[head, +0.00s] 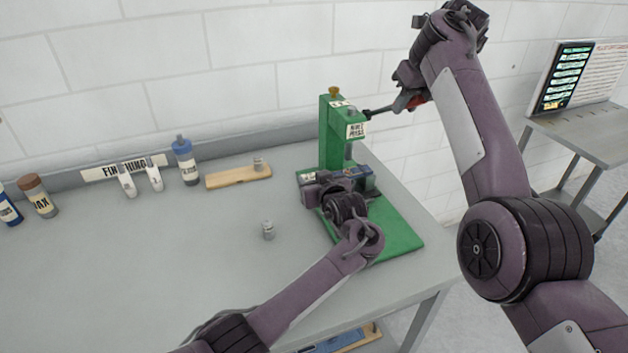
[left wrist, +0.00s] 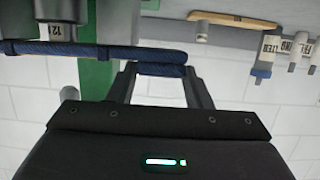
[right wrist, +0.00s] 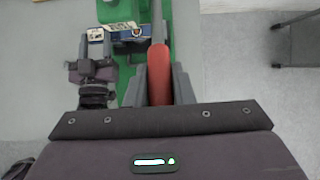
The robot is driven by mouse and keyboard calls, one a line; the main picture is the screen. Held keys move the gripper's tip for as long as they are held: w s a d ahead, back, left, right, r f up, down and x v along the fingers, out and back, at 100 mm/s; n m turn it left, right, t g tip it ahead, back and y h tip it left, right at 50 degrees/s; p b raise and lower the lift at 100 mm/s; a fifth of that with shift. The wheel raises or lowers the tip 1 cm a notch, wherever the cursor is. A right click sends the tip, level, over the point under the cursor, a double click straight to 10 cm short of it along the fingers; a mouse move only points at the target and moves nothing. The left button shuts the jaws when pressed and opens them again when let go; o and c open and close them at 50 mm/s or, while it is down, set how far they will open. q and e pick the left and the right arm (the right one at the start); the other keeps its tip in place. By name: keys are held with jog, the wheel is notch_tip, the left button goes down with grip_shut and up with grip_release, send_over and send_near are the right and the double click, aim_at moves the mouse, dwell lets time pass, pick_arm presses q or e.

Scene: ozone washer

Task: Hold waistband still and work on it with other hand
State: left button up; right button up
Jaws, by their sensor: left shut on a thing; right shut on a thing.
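The waistband, a dark blue strip (left wrist: 130,54), lies across the bed of the green press (head: 333,135), under its head; in the head view only a little of it shows (head: 357,172). My left gripper (left wrist: 160,70) is shut on one end of the strip, beside the press. In the head view my left wrist hides its fingertips. A dark lever (head: 383,109) comes out of the top of the press toward the right. My right gripper (right wrist: 159,85) is shut on the lever's red handle (right wrist: 158,62), high to the right of the press.
A wooden board (head: 225,179) with a small metal piece on it lies behind. Another metal piece (head: 267,231) stands on the grey table (head: 150,265). A blue-capped bottle (head: 186,163) and white tubes (head: 154,176) stand at the back. The table's middle is mostly clear.

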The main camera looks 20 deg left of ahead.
jog(key=o, duration=0.9)
jog(key=shift+s+d+r, duration=0.1)
jog(key=shift+d+r, duration=0.05)
jog(key=shift+r, duration=0.45)
jog(key=shift+v, duration=2.85)
jog(key=shift+s+f, duration=0.1)
